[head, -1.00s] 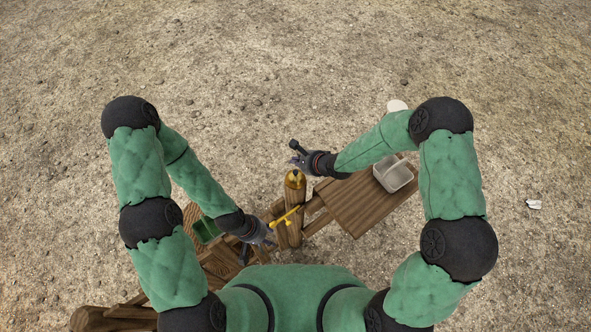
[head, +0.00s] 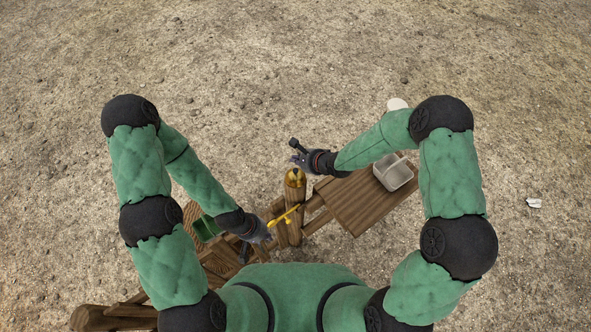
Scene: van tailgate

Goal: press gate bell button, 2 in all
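A wooden post (head: 293,234) stands upright near the centre of the head view, with a brass-coloured domed cap (head: 295,178) on top. I cannot make out a separate bell button. A thin yellow piece (head: 284,216) crosses the post's side. My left gripper (head: 269,231) is at the lower left end of the yellow piece; whether it touches it I cannot tell. My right gripper (head: 296,152) is just beyond the cap, apart from it in the picture, with a dark stubby part pointing up-left. The fingers of both are too small to read as open or shut.
A wooden board (head: 352,212) right of the post carries a light metal tray (head: 397,181). A green container (head: 206,229) sits left of my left gripper. Wooden rails (head: 103,318) run along the lower left. A white scrap (head: 534,203) lies on open gravel at right.

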